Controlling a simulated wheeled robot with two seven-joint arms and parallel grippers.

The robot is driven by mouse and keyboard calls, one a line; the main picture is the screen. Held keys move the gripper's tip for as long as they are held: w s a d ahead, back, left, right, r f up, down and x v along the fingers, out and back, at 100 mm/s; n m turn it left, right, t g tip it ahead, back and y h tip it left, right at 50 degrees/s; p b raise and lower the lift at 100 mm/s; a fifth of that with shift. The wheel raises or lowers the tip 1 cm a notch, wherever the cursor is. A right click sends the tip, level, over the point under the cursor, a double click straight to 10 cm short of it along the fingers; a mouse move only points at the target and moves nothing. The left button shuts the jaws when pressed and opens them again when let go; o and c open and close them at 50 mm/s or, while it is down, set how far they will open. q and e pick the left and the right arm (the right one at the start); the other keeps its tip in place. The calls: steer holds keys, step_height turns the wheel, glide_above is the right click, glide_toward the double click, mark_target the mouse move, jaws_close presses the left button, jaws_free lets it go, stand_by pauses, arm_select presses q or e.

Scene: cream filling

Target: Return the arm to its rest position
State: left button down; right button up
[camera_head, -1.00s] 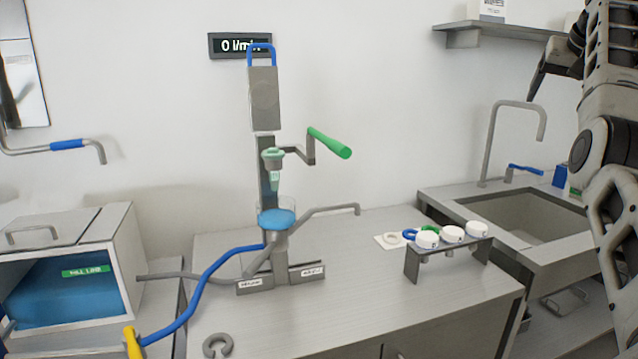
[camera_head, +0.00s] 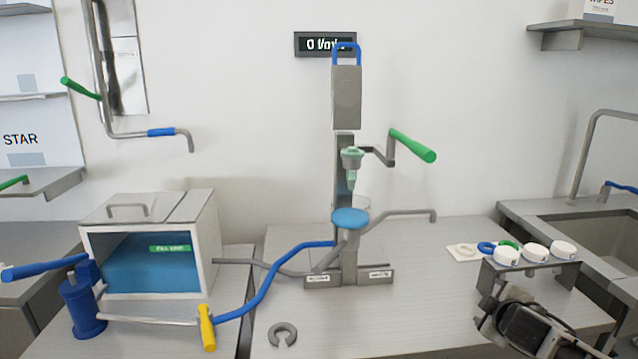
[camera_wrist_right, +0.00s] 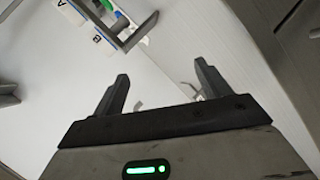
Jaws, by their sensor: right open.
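My right arm and gripper show at the bottom right of the head view, below the small rack (camera_head: 540,270); the fingertips cannot be made out there. In the right wrist view my right gripper (camera_wrist_right: 160,90) has its two fingers wide apart with nothing between them. The filling stand (camera_head: 348,180), with a green handle (camera_head: 412,146) and a blue round piece (camera_head: 350,220), stands on the worktop, apart from my right arm. My left gripper is not in view.
The rack holds white-capped jars (camera_head: 536,252) near my right arm. A sink (camera_head: 590,245) is at the right. A blue-lined box (camera_head: 150,265) and a blue pump (camera_head: 82,305) stand left. A grey open ring (camera_head: 283,334) lies on the worktop's front.

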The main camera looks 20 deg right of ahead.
steer(key=s+a+f+n+g+y, duration=0.15)
steer(key=s+a+f+y, duration=0.25)
steer(key=s+a+f, duration=0.45)
steer(key=s+a+f+n+g+y, duration=0.1)
steer(key=s+a+f+n+y, duration=0.4)
steer(key=s+a, duration=0.65)
steer(key=s+a+f+m+t, duration=0.1)
steer(key=a+f+m+t, duration=0.1)
steer(key=a+m, duration=0.9)
steer(key=a, duration=0.6)
steer(key=shift+f, duration=0.15)
